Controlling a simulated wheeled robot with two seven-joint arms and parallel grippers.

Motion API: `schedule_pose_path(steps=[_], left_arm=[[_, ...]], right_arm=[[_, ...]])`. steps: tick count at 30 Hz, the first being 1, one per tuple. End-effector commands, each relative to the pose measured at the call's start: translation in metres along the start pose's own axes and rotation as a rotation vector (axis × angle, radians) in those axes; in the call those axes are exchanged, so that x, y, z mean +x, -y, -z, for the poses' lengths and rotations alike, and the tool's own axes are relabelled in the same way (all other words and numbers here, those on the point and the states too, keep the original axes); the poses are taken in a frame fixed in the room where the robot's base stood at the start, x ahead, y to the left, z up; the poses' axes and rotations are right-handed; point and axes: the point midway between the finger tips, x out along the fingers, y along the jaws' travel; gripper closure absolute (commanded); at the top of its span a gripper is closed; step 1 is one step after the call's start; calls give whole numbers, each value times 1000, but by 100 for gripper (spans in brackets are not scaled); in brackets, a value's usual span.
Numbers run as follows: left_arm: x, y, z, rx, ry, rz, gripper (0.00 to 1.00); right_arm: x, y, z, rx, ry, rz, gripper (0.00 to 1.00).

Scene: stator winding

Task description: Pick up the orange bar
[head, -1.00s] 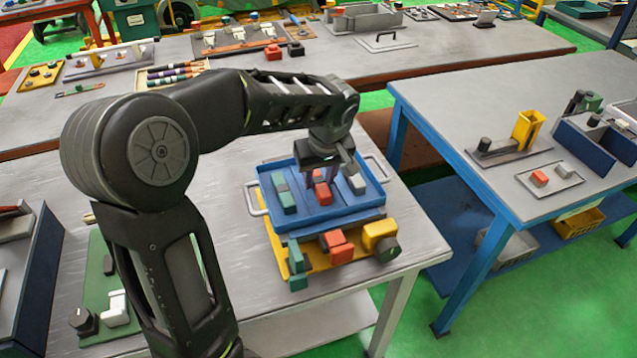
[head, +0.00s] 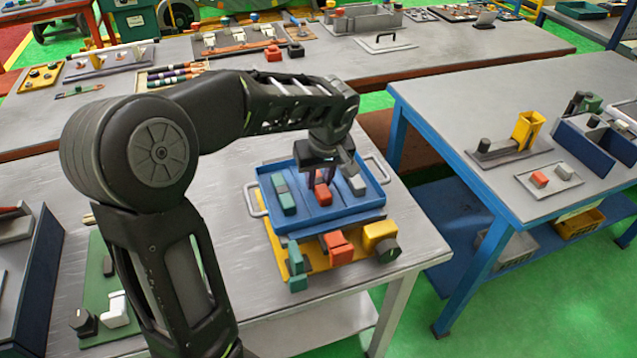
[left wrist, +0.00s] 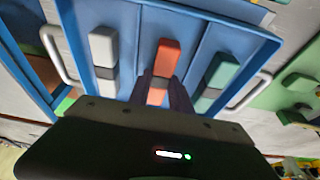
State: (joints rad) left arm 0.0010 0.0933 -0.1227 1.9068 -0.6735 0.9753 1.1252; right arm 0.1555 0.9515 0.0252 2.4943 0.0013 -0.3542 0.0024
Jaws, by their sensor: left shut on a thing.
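The orange bar (head: 322,192) lies in the middle lane of the blue tray (head: 343,217), between a green bar (head: 284,196) and a white bar (head: 356,184). My left gripper (head: 321,180) points down over the tray and is shut on the orange bar. In the left wrist view the orange bar (left wrist: 162,65) shows beyond the dark fingers (left wrist: 165,92), with a grey band near them. Its near end is hidden by the gripper body. Whether it touches the tray floor, I cannot tell. My right gripper is not in view.
A yellow base (head: 316,262) sits at the tray's front, with an orange block (head: 337,246), a yellow block (head: 378,235) and green pieces (head: 296,260) near it. Tray handles (head: 256,200) stick out at the sides. The grey tabletop (head: 420,240) is clear at right.

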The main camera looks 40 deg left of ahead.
Motion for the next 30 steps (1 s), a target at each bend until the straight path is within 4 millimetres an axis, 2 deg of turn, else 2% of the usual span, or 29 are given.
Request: schedule_pose_path(steps=[5, 8, 21, 25, 30], left_arm=[[-4, 0, 2, -1, -2, -1, 100], [-12, -1, 5, -2, -4, -3, 100], [-86, -1, 27, -1, -2, -3, 100], [-95, 0, 29, -1, -1, -1, 100], [-96, 0, 30, 0, 0, -1, 100]], right_arm=[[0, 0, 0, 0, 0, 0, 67], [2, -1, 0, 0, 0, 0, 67], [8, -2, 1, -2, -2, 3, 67], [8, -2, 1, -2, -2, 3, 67], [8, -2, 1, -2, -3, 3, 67]])
